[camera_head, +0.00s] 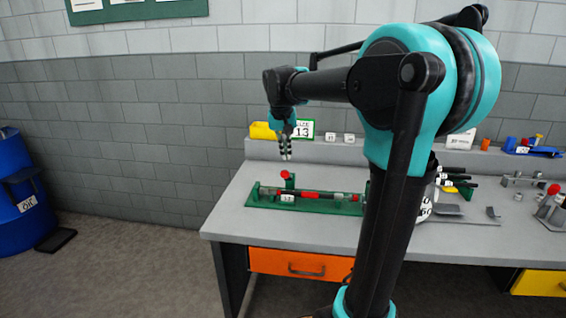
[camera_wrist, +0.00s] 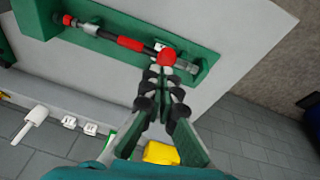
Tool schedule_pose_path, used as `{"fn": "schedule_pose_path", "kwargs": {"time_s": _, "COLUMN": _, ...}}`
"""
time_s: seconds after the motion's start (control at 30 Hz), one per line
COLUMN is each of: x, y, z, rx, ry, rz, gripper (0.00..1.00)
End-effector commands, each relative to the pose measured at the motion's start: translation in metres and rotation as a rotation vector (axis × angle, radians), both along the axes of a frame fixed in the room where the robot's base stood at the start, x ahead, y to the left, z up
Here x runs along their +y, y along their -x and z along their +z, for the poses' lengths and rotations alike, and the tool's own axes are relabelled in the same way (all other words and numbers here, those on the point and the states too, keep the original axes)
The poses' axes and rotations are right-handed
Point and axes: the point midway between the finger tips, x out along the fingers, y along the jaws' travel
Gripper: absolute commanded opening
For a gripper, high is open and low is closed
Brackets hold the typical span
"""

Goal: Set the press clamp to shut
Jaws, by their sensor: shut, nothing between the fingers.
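A green bench fixture (camera_head: 330,208) labelled 17 stands at the left part of the workbench and carries a rod with red and grey sections. A red ball knob (camera_head: 285,174) stands up at the fixture's left end; this looks like the press clamp's handle. In the wrist view the red knob (camera_wrist: 167,57) is just beyond my fingertips, and the green fixture (camera_wrist: 205,62) lies behind it. My gripper (camera_head: 286,156) points down, shut and empty, a little above the knob in the head view. I cannot tell whether it touches the knob. The clamp's jaw is too small to judge.
The grey workbench (camera_head: 240,222) has an orange drawer (camera_head: 290,262) below. A yellow block (camera_head: 262,131) and a sign reading 13 (camera_head: 303,129) sit on the back ledge. Another red-knobbed device (camera_head: 553,190) stands far right. My arm hides the bench's middle.

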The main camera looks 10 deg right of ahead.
Motion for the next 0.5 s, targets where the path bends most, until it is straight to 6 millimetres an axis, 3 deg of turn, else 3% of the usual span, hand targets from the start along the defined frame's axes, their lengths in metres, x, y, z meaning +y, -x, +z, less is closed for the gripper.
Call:
{"fn": "schedule_pose_path", "kwargs": {"time_s": 0.1, "x": 0.012, "y": -0.028, "z": 0.041, "rx": 0.013, "ry": 0.020, "rz": -0.027, "gripper": 0.00}}
{"fn": "schedule_pose_path", "kwargs": {"time_s": 0.23, "x": 0.018, "y": -0.041, "z": 0.067, "rx": 0.020, "ry": 0.033, "rz": -0.052, "gripper": 0.00}}
{"fn": "schedule_pose_path", "kwargs": {"time_s": 0.37, "x": 0.020, "y": -0.046, "z": 0.072, "rx": 0.023, "ry": 0.039, "rz": -0.060, "gripper": 0.00}}
{"fn": "schedule_pose_path", "kwargs": {"time_s": 0.5, "x": 0.017, "y": -0.048, "z": 0.060, "rx": 0.022, "ry": 0.038, "rz": -0.061, "gripper": 0.00}}
